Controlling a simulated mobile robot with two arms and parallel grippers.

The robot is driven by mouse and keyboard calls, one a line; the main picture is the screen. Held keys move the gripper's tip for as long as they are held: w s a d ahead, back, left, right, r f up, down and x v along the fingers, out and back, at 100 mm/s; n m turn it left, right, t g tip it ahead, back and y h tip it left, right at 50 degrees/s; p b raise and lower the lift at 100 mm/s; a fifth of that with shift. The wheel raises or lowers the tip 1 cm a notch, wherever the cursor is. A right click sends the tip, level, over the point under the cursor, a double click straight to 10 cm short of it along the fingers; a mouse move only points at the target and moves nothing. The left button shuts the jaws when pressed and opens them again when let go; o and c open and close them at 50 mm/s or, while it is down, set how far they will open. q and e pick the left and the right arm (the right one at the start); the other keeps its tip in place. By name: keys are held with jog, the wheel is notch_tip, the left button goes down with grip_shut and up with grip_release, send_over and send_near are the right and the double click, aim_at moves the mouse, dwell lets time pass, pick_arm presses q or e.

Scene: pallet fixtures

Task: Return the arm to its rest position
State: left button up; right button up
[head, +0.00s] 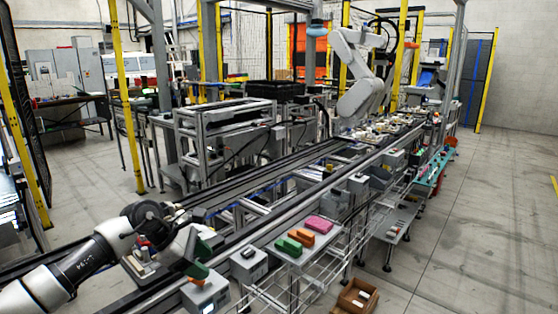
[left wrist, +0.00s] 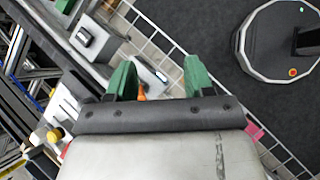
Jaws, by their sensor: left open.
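My left arm comes in from the lower left in the head view. Its gripper (head: 198,262) hangs over the near side of the conveyor line, close to a grey box with a button. In the left wrist view the two green fingers of my left gripper (left wrist: 160,78) stand apart, with nothing held between them. A bit of orange shows past the gap, beyond the fingers. My right gripper is in neither view.
Conveyor rails (head: 275,190) run from lower left to upper right. A wire rack beside them bears a green block (head: 288,246), an orange block (head: 301,237) and a pink block (head: 319,224). A cardboard box (head: 345,301) sits low. Floor at the right is clear.

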pick_arm(q)
jog(key=s+d+r+n+t+h, duration=0.1)
jog(key=s+d+n+t+h, duration=0.2)
jog(key=d+n+t+h, duration=0.35)
jog(key=s+d+r+n+t+h, duration=0.2)
jog(key=s+d+n+t+h, duration=0.15)
jog(key=d+n, duration=0.45)
jog(key=s+a+f+n+t+y, duration=0.2)
jog(key=s+a+f+n+y, duration=0.2)
jog(key=a+f+n+y, duration=0.7)
jog(key=s+a+f+n+t+y, duration=0.1)
jog(key=s+a+f+n+y, duration=0.3)
jog(key=n, duration=1.4)
jog(key=s+a+f+n+g+y, duration=0.1)
jog(key=s+f+n+g, duration=0.25)
jog(key=s, duration=0.45)
jog(key=s+a+f+n+g+y, duration=0.1)
jog(key=s+f+n+g, duration=0.1)
jog(key=s+g, duration=0.35)
jog(key=s+a+f+n+g, duration=0.1)
jog(key=s+f+n+g, duration=0.15)
jog(key=s, duration=0.65)
notch_tip(320, 180, down, 26)
jog(key=s+g, duration=0.1)
jog(key=s+a+f+g, duration=0.1)
jog(key=s+a+f, duration=0.1)
jog(key=s+f, duration=1.3)
jog(key=shift+s+a+f+y, duration=0.3)
jog(key=shift+s, duration=0.25)
